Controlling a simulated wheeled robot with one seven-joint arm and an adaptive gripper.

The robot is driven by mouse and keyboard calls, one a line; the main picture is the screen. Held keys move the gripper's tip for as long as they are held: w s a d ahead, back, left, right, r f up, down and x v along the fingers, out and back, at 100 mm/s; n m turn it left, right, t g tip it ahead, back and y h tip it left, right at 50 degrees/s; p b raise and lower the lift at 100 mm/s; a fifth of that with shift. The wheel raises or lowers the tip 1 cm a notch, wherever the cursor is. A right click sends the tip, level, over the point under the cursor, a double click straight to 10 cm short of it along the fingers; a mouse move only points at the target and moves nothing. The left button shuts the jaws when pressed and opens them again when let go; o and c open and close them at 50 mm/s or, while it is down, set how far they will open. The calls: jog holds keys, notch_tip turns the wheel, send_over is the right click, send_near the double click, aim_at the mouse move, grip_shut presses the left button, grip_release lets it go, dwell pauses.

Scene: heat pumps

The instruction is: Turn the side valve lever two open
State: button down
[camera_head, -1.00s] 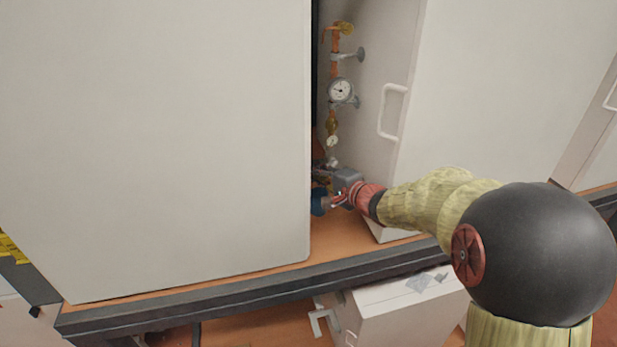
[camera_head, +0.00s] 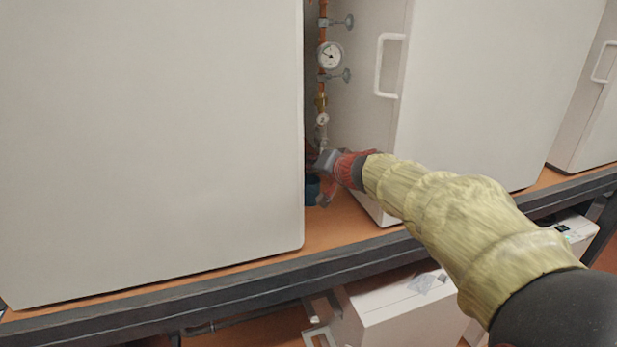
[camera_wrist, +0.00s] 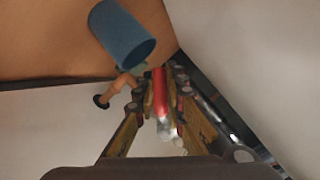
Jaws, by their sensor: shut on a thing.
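My gripper (camera_head: 322,172) reaches into the narrow gap between two white cabinets, low on the pipe run. In the wrist view my gripper (camera_wrist: 160,125) has its fingers on both sides of a red lever (camera_wrist: 160,92) and is shut on it. The lever runs away from the camera between the fingers. In the head view the lever is hidden behind my gripper and the cabinet edge. A blue cylinder (camera_head: 312,188) stands just below my gripper; it also shows in the wrist view (camera_wrist: 122,35), apart from the fingers.
The left cabinet (camera_head: 150,140) and the right cabinet (camera_head: 480,90), with a white handle (camera_head: 388,65), close in the gap. A copper pipe with a round gauge (camera_head: 330,55) rises above my gripper. A dark shelf edge (camera_head: 200,275) runs below.

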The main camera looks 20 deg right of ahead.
jog(key=shift+d+f+n+h+b, duration=0.4)
jog(key=shift+d+n+h, duration=0.2)
jog(key=shift+n+h, duration=0.15)
jog(key=shift+d+f+n+h+b, duration=0.25)
jog(key=shift+d+f+n+h, duration=0.1)
jog(key=shift+d+n+h, duration=0.4)
jog(key=shift+a, duration=0.1)
jog(key=c, duration=1.8)
grip_release()
jog(key=shift+s+r, duration=0.1)
jog(key=v, duration=1.1)
jog(key=shift+s+r, duration=0.2)
jog(key=shift+s, duration=0.15)
jog(key=shift+c, duration=0.6)
